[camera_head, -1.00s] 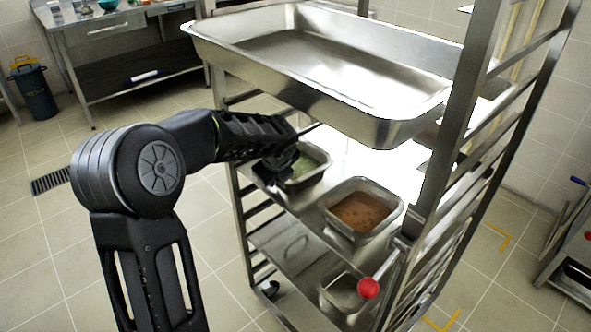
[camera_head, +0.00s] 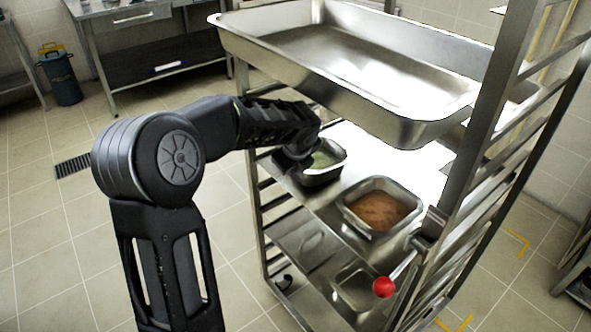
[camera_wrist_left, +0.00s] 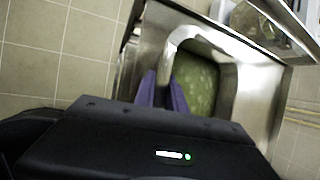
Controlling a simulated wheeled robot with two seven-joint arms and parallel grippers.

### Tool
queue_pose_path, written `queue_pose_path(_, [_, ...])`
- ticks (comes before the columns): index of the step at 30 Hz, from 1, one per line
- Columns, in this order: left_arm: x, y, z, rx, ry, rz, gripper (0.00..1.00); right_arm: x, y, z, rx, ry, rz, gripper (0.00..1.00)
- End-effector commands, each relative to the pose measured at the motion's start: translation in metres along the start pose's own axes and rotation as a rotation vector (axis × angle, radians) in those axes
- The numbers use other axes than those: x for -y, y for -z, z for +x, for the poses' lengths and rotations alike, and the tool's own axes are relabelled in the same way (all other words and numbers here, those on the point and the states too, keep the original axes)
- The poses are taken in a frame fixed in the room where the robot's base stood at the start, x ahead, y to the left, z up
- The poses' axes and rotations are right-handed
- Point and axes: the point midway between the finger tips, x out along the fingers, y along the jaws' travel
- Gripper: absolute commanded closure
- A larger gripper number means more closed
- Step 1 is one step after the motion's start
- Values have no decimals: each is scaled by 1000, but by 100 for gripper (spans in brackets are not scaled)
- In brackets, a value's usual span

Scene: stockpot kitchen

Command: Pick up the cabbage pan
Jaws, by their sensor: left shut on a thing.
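The cabbage pan (camera_head: 322,172) is a small steel pan with green contents on the middle shelf of the rack, at its left side. In the left wrist view the cabbage pan (camera_wrist_left: 217,48) shows its rim and green filling close up. My left gripper (camera_head: 298,163) reaches in from the left at the pan's near left edge. In the left wrist view the purple fingers of my left gripper (camera_wrist_left: 163,92) are shut on the pan's rim. Whether the pan is clear of the shelf I cannot tell. My right gripper is not in view.
A second pan with brown contents (camera_head: 380,209) stands to the right on the same shelf. A large empty tray (camera_head: 350,60) sits above on the rack. A red-knobbed lever (camera_head: 384,287) juts out at the front. An empty pan (camera_head: 354,289) is below. Open floor lies left.

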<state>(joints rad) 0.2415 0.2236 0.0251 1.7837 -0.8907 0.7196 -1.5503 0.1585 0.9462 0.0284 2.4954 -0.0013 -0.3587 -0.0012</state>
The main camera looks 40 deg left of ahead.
Motion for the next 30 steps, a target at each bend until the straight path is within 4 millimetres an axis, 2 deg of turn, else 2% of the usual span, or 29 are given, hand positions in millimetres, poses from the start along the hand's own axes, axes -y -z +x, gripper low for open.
queue_pose_path(5, [9, -12, -22, 4, 10, -4, 100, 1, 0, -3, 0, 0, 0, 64])
queue_pose_path(11, [-32, -15, -30, 6, 7, -6, 100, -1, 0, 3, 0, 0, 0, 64])
queue_pose_path(21, [-122, -24, -56, 6, 9, -7, 100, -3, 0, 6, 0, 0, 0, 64])
queue_pose_path(25, [-144, -26, -63, 5, 9, -5, 100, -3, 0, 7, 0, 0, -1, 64])
queue_pose_path(30, [-160, -27, -67, 5, 9, -2, 100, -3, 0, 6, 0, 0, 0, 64])
